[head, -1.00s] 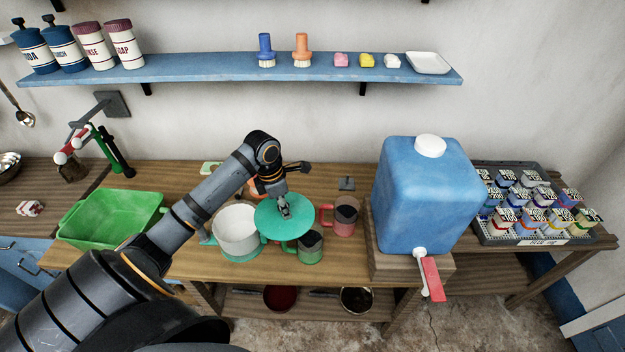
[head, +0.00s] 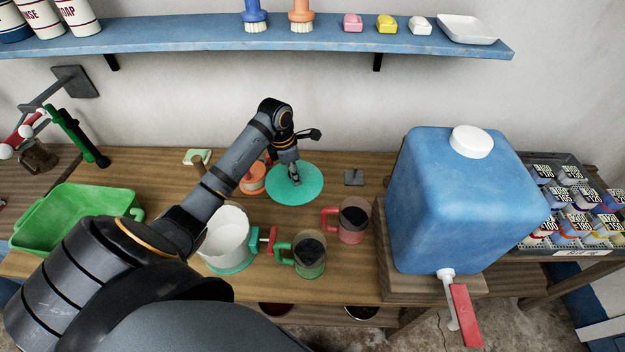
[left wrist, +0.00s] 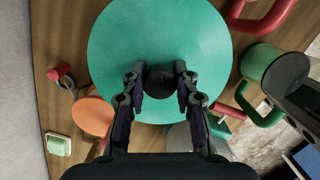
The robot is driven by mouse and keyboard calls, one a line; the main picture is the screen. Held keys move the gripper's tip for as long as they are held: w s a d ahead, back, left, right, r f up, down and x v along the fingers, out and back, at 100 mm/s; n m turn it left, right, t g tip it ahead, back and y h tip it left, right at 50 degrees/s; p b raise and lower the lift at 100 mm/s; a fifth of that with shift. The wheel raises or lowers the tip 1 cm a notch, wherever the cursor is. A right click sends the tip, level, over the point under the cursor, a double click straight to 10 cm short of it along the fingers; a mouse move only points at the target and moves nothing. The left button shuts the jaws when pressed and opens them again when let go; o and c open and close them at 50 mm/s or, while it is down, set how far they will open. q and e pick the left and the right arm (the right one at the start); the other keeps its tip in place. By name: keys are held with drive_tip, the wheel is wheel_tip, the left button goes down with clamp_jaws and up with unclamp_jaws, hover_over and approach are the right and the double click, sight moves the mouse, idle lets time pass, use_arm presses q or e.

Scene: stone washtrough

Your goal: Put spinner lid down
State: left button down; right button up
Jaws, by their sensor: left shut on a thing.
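The spinner lid (head: 309,190) is a flat teal disc with a dark round knob. My left gripper (head: 295,178) is shut on this knob from above. In the left wrist view the lid (left wrist: 150,40) lies level beyond the fingers, with the knob between the fingertips (left wrist: 187,88). The lid is low over the back of the wooden counter; whether it touches the counter I cannot tell. The white spinner tub (head: 226,232) with a teal base stands uncovered at the front left of the lid, partly behind my left arm. My right gripper is not in view.
A green mug (head: 309,256) and a red mug (head: 352,221) stand in front of the lid. An orange round item (head: 253,178) is close on its left. A small grey plate (head: 353,177) lies to its right. A blue water container (head: 460,205) stands farther right.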

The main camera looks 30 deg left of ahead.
sight(306, 169)
use_arm(q)
drive_tip(key=w, duration=0.2)
drive_tip(key=w+f, duration=0.2)
drive_tip(key=w, duration=0.1)
drive_tip(key=shift+w+f, duration=0.15)
drive_tip(key=shift+w, duration=0.2)
drive_tip(key=w+f, duration=0.4)
drive_tip(key=f, duration=0.1)
drive_tip(key=shift+w+f, duration=0.1)
drive_tip(key=shift+f, duration=0.1)
drive_tip(key=shift+w+a+f, duration=0.1)
drive_tip(key=shift+w+f, duration=0.05)
drive_tip(key=shift+f, duration=0.05)
drive_tip(key=shift+w+f, duration=0.2)
drive_tip(key=shift+f, duration=0.05)
wheel_tip(306, 169, down, 2)
drive_tip(key=shift+s+f+b, duration=0.1)
drive_tip(key=shift+f+b, duration=0.15)
drive_tip(key=shift+b, duration=0.1)
drive_tip(key=shift+f, duration=0.25)
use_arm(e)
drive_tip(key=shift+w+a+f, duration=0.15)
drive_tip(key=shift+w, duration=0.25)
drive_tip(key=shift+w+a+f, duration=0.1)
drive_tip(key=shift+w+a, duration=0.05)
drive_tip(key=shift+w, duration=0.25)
use_arm(q)
drive_tip(key=c, duration=1)
unclamp_jaws()
drive_tip(key=shift+f, duration=0.1)
